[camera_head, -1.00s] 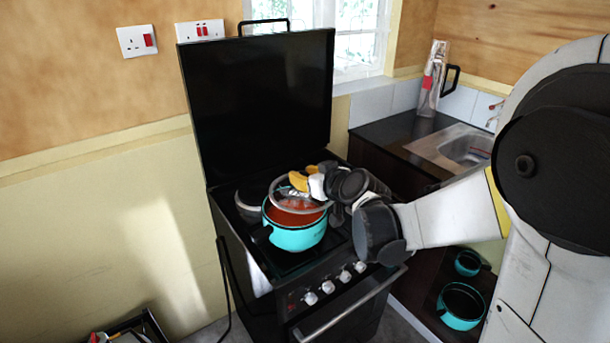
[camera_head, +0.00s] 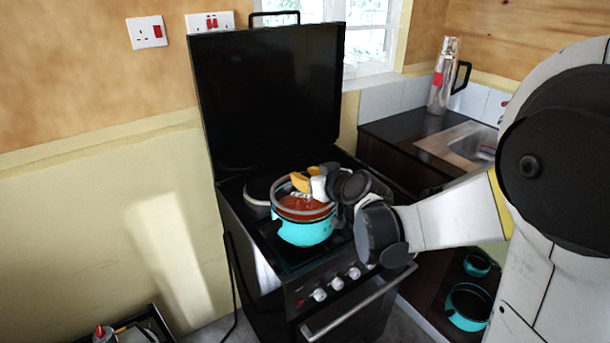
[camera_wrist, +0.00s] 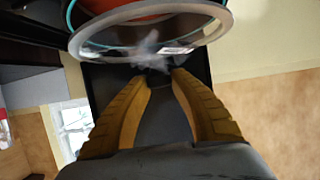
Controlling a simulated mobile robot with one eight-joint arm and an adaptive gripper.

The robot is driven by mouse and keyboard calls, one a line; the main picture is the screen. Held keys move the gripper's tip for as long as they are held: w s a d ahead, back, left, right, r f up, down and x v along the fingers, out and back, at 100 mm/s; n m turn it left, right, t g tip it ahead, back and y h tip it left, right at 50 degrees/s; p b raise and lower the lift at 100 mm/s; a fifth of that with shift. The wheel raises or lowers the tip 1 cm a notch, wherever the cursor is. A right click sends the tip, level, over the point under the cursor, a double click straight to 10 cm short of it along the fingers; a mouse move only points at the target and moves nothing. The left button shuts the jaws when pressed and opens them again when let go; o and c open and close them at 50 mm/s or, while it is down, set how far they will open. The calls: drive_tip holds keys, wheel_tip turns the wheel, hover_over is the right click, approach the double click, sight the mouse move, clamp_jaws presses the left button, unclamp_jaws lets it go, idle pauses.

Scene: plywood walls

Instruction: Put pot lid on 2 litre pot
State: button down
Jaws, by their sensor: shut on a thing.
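The turquoise pot (camera_head: 305,233) stands on the stove's front hob, with orange-red content showing through the glass of the lid. The round pot lid (camera_head: 277,203), clear glass with a grey rim, is over the pot's opening and looks slightly tilted. I cannot tell whether its rim touches the pot all round. My gripper (camera_head: 303,182), with yellow fingers, reaches in from the right and is shut on the lid at its top. In the wrist view the lid's rim (camera_wrist: 222,22) crosses the top, just beyond my fingertips (camera_wrist: 158,76); the knob between them is blurred.
The stove (camera_head: 330,290) has a raised black cover (camera_head: 268,100) behind the pot. A dark pot (camera_head: 257,190) stands behind left. A sink (camera_head: 470,148) and flask (camera_head: 443,75) are at right. More turquoise pots (camera_head: 468,306) sit low at right.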

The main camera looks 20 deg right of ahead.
drive_tip(key=shift+f, duration=0.6)
drive_tip(key=shift+f+b, duration=0.6)
drive_tip(key=shift+b, duration=0.25)
drive_tip(key=c, duration=1.1)
unclamp_jaws()
drive_tip(key=shift+c, duration=0.2)
